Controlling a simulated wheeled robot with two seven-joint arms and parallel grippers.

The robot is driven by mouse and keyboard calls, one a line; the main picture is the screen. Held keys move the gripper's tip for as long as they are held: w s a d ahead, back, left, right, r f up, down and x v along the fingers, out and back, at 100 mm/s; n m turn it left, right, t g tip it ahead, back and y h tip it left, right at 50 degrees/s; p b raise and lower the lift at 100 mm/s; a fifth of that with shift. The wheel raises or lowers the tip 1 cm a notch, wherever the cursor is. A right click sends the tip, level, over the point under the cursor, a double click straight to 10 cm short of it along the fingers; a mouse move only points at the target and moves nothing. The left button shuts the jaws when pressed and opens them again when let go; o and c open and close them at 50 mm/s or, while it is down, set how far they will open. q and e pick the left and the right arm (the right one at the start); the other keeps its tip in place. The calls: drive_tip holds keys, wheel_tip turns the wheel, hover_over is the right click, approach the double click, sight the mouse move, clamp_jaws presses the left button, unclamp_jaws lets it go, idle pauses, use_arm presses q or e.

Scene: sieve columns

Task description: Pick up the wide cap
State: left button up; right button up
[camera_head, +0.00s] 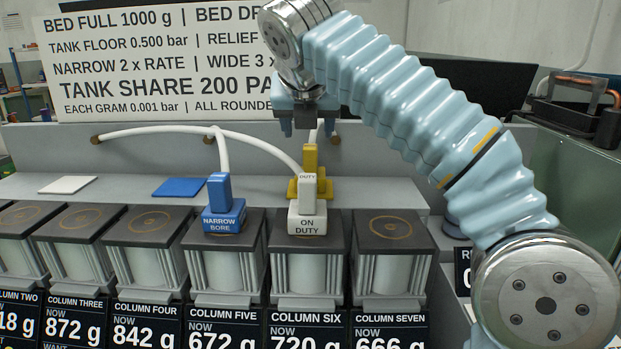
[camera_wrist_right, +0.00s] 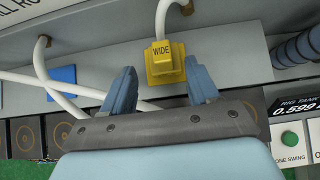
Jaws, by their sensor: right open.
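The yellow wide cap (camera_head: 310,158), labelled WIDE in the right wrist view (camera_wrist_right: 163,64), sits on the grey shelf behind the columns, with a white hose at its top. In the head view the white ON DUTY cap partly hides it. My right gripper (camera_head: 306,128) is above it, pointing down. In the wrist view my right gripper (camera_wrist_right: 162,82) is open and empty, one finger on each side of the cap's line and apart from it. My left gripper is not in view.
The white ON DUTY cap (camera_head: 307,218) stands on column six, close in front. The blue NARROW BORE cap (camera_head: 223,218) stands on column five. A blue pad (camera_head: 180,187) and a white pad (camera_head: 67,184) lie on the shelf. White hoses (camera_head: 150,130) run along the back.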

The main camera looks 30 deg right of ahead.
sight(310, 145)
drive_tip(key=b+x, duration=0.1)
drive_tip(key=x, duration=0.7)
drive_tip(key=shift+w+d+f, duration=0.1)
drive_tip(key=shift+w+d, duration=0.15)
drive_tip(key=shift+c, duration=0.4)
clamp_jaws()
idle(0.7)
